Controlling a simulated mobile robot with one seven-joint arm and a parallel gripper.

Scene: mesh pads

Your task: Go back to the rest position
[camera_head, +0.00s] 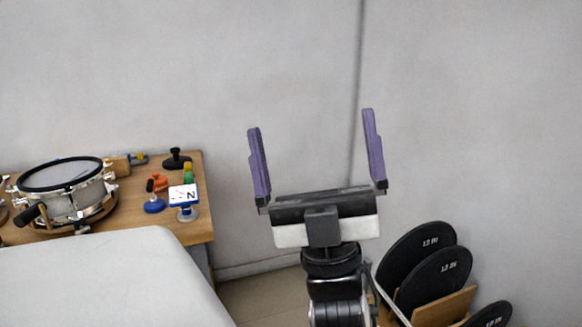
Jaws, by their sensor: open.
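My gripper (316,150) is raised in the middle of the head view, fingers pointing up. Its two purple fingers stand wide apart, with nothing between them but the grey wall behind. It touches none of the objects in view. My dark wrist shows below it and runs out of the bottom of the picture.
A wooden table (199,222) at the left holds a drum (68,193), a small white sign marked N (184,196) and several small coloured items. A white surface (108,282) fills the lower left. Black discs (436,275) stand in a wooden rack (446,309) at the lower right.

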